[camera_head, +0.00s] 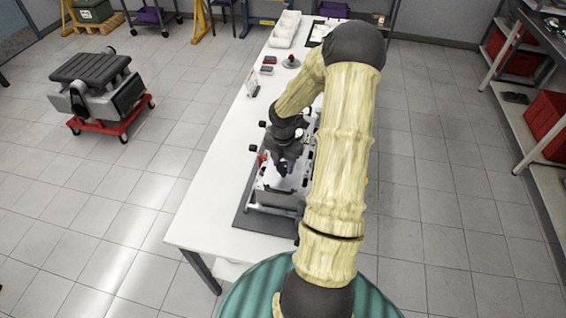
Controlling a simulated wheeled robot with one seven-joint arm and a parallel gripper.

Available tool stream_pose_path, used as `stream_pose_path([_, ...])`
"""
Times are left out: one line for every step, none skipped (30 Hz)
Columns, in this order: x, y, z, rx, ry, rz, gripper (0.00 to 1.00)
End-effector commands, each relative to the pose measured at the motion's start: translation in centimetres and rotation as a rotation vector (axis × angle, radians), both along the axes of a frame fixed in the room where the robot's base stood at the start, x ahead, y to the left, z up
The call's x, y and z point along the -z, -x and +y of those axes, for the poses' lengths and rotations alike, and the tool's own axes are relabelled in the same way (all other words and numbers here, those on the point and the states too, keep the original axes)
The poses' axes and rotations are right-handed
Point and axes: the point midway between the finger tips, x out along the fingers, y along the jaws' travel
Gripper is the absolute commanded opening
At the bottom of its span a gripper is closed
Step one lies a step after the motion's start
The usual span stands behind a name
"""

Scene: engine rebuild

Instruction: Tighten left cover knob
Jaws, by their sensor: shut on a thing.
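The engine (280,196), grey and white, sits on a dark mat (243,213) on the white workbench. My arm crosses the view and hides the engine's right side. My gripper (283,168) points down at the engine's top from above. Its fingers look small and dark here, and the knob between them is hidden. Two black knobs stick out at the engine's left side, one nearer (253,148) and one farther (263,124). A small red part (262,160) shows beside the gripper.
The white workbench (200,221) is bare at its near left. Small red-and-grey parts (267,69) and white bins (285,28) stand farther back. A red-based cart (110,123) is on the floor at left. Shelves with red crates (546,116) stand at right.

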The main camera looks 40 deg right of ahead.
Motion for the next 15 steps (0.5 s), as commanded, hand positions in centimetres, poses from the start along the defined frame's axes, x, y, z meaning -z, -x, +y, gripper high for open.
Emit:
stream_pose_path([-0.15, -0.06, -0.03, 0.029, 0.002, -0.001, 0.16])
stream_pose_path([-0.16, -0.09, -0.01, 0.047, 0.002, -0.001, 0.16])
stream_pose_path([-0.16, -0.10, -0.01, 0.077, 0.003, -0.002, 0.16])
stream_pose_path([-0.16, -0.10, -0.02, 0.100, 0.003, -0.002, 0.16])
stream_pose_path([-0.16, -0.12, -0.01, 0.125, 0.003, -0.002, 0.16])
stream_pose_path([-0.16, -0.12, -0.02, 0.158, 0.003, -0.002, 0.16])
stream_pose_path([-0.16, -0.11, -0.02, 0.184, 0.003, -0.002, 0.16])
stream_pose_path([-0.15, -0.12, -0.01, 0.211, 0.003, -0.002, 0.16])
stream_pose_path([-0.15, -0.14, 0.00, 0.247, 0.003, -0.002, 0.16])
stream_pose_path([-0.14, -0.13, -0.03, 0.275, 0.003, -0.002, 0.16])
stream_pose_path([-0.14, -0.14, -0.04, 0.305, 0.003, -0.003, 0.16])
stream_pose_path([-0.13, -0.17, 0.00, 0.342, 0.003, -0.003, 0.16])
stream_pose_path([-0.13, -0.18, 0.00, 0.370, 0.003, -0.003, 0.16])
stream_pose_path([-0.12, -0.16, -0.03, 0.400, 0.003, -0.003, 0.16])
stream_pose_path([-0.11, -0.16, -0.04, 0.438, 0.003, -0.003, 0.16])
